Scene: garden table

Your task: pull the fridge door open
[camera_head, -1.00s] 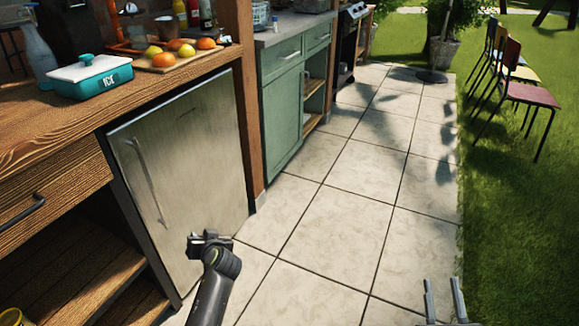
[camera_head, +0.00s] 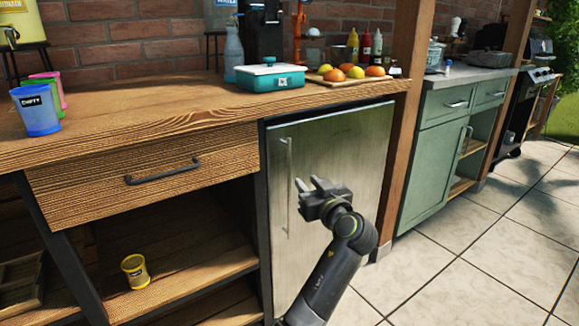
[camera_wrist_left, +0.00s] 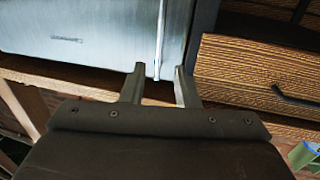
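The fridge door (camera_head: 340,170) is a brushed steel panel under the wooden counter, and it is shut. Its long vertical handle (camera_head: 287,188) runs down the door's left side. My left gripper (camera_head: 312,185) is in front of the door, just right of the handle in the head view, with its fingers apart and empty. In the left wrist view the two fingertips (camera_wrist_left: 160,84) are open, and the handle (camera_wrist_left: 159,40) shows beyond and between them. I see no contact with the handle. My right gripper is out of view.
A wooden post (camera_head: 402,120) and a green cabinet (camera_head: 433,165) stand to the right. The tiled floor (camera_head: 440,280) in front is clear.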

